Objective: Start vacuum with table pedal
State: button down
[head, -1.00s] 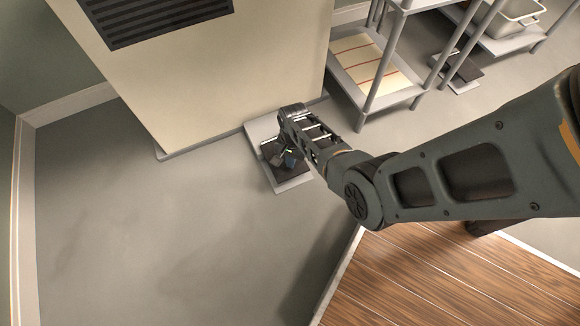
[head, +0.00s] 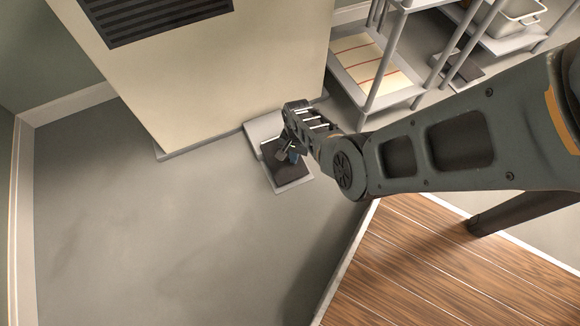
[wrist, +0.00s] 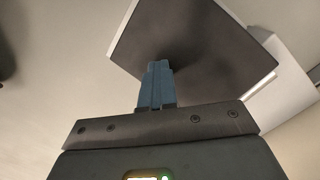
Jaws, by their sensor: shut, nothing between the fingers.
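A floor pedal with a dark pad (head: 290,172) on a light grey base (head: 264,128) lies on the floor at the front of a cream cabinet. My gripper (head: 286,156) is over the dark pad, pointing down. In the wrist view, my gripper (wrist: 157,68) shows blue fingers held together and empty, with their tips over the dark pad (wrist: 200,45). I cannot tell whether the tips touch the pad. My gripper and wrist hide part of the pedal in the head view.
The cream cabinet (head: 200,75) with a dark vent stands behind the pedal. A grey rail frame (head: 388,65) stands to its right, with another dark floor pad (head: 462,68) farther right. A wooden surface (head: 440,275) fills the lower right. Floor at left is clear.

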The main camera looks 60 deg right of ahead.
jog(key=shift+d, duration=0.1)
notch_tip(320, 180, up, 8)
jog(key=p, duration=0.5)
jog(key=shift+d, duration=0.3)
jog(key=shift+f, duration=0.15)
dwell(0.5)
